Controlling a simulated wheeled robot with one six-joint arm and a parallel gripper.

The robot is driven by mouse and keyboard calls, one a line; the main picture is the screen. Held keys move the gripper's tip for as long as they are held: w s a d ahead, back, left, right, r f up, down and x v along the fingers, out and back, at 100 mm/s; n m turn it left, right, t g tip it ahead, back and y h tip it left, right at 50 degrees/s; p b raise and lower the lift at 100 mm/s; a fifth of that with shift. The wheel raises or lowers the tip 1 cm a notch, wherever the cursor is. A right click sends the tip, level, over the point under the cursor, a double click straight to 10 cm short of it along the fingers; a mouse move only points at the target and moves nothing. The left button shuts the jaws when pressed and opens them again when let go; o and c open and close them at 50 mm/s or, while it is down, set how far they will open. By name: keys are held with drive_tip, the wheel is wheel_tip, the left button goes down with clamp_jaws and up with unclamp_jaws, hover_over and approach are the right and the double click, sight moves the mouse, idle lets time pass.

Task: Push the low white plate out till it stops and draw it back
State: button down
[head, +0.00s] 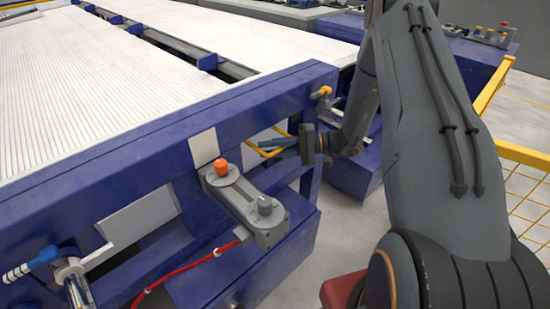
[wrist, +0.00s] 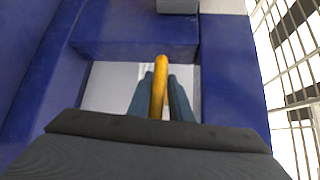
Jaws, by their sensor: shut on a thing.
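My gripper (head: 264,145) reaches in from the right to the front of the blue machine frame. Its blue-grey fingers are shut on a yellow bar handle (head: 270,134). In the wrist view the fingers lie on both sides of the yellow bar (wrist: 161,66), which runs away from my palm. A pale flat surface (wrist: 105,88) shows behind the fingers; I cannot tell whether it is a plate or the floor. In the head view a small white plate (head: 203,148) sits on the frame's front, left of my gripper, and a light grey plate (head: 138,218) sits lower left.
A grey cylinder block with an orange knob (head: 221,167) sticks out left of my gripper. A red hose (head: 185,270) hangs below it. Blue frame walls (wrist: 228,70) stand close around the fingers. A yellow mesh fence (head: 525,205) is at the right.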

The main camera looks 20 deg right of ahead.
drive_tip(key=shift+a+f, duration=0.1)
drive_tip(key=shift+f, duration=0.35)
drive_tip(key=c, duration=1.8)
unclamp_jaws()
drive_tip(key=shift+o, duration=0.2)
drive_tip(key=shift+r, duration=0.1)
drive_tip(key=shift+w+r, duration=0.1)
